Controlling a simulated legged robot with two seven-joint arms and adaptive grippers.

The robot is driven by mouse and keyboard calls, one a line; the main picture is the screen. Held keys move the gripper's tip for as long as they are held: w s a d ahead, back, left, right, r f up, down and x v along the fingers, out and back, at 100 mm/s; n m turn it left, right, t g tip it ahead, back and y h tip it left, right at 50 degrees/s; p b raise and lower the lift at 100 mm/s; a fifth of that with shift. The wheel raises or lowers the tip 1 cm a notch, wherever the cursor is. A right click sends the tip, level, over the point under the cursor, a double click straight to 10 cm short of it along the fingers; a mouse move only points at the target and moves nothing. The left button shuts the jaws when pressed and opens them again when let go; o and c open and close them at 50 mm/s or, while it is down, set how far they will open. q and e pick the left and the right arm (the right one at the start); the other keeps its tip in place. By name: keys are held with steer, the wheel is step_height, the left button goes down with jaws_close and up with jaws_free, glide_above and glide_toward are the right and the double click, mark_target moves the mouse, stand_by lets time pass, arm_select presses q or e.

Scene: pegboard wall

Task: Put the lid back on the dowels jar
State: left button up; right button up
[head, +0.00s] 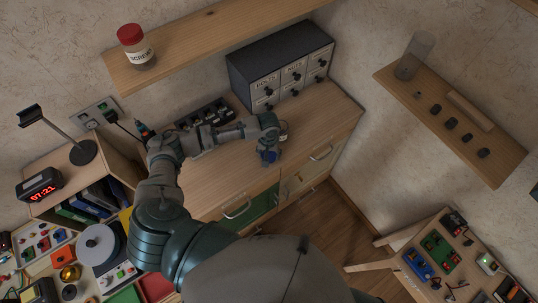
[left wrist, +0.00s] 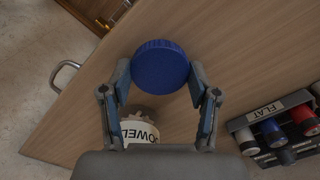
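The blue round lid (left wrist: 161,66) sits between the two fingertips of my left gripper (left wrist: 160,80) in the left wrist view, touched on both sides. In the head view the lid (head: 268,156) is a small blue spot below my left gripper (head: 268,150), over the wooden worktop. The dowels jar (left wrist: 140,128), with a cream label reading "OWEL", stands just behind the lid between the finger bases, partly hidden by my gripper. In the head view the jar (head: 284,130) shows only as a pale bit beside the gripper. The lid is apart from the jar. My right gripper is not in view.
A drawer cabinet (head: 280,65) stands at the back of the worktop. A red-lidded screws jar (head: 135,48) is on the upper shelf. The worktop's front part is clear.

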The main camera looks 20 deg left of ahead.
arm_select(q)
steer(key=shift+a+f, duration=0.1)
steer(key=shift+a, duration=0.4)
steer(key=shift+r, duration=0.3)
steer(key=r, duration=0.3)
steer(key=shift+s+d, duration=0.15)
steer(key=shift+d, duration=0.25)
steer(key=s+d+r, duration=0.1)
steer(key=s+d, duration=0.8)
steer(key=s, duration=0.3)
steer(key=shift+s+r, duration=0.25)
steer(key=shift+s, duration=0.15)
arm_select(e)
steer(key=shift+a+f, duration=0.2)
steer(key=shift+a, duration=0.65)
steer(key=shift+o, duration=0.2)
